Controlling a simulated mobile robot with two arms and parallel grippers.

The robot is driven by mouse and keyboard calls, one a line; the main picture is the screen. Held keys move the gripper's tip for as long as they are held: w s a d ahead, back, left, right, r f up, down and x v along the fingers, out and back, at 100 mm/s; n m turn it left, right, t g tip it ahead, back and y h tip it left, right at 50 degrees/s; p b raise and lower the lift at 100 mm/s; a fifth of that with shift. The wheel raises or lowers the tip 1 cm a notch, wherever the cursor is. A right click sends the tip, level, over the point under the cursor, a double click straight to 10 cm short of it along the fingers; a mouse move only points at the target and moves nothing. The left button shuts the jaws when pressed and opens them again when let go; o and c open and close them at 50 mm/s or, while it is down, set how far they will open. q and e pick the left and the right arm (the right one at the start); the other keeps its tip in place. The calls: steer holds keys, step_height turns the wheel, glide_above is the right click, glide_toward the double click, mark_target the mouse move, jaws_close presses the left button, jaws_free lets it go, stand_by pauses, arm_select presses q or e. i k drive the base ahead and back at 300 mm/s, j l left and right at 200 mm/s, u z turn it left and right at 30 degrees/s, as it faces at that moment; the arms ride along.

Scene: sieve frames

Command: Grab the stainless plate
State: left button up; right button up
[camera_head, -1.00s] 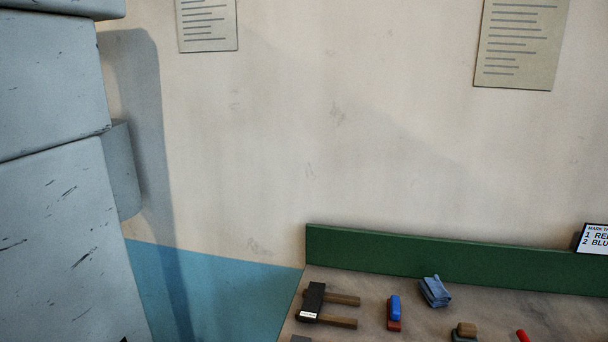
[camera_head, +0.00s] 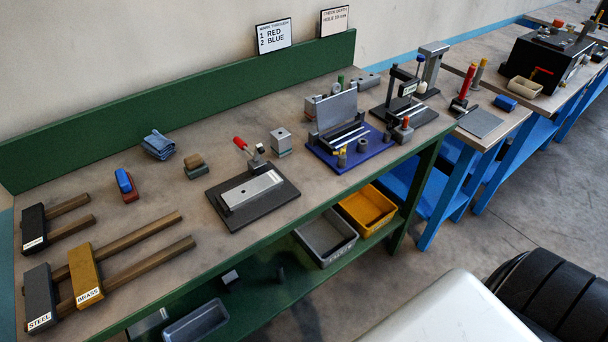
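A bright silvery plate (camera_head: 252,189) lies flat on a black base (camera_head: 230,212) on the bench, beside a red-handled clamp (camera_head: 242,145); it may be the stainless plate. A flat grey plate (camera_head: 480,123) lies on the farther table to the right. No label tells which plate is stainless. Neither of my grippers is in view.
Hammers marked steel (camera_head: 40,298) and brass (camera_head: 84,272) lie at the bench's left end. A blue fixture (camera_head: 362,157) stands right of the black base. Grey (camera_head: 326,240) and yellow bins (camera_head: 368,208) sit below. Bare bench top (camera_head: 140,205) shows left of the base.

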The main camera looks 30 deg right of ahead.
mark_target(253, 189)
steer(key=j+z, duration=0.1)
steer(key=z, duration=0.25)
steer(key=j+z, duration=0.15)
steer(key=z, duration=0.2)
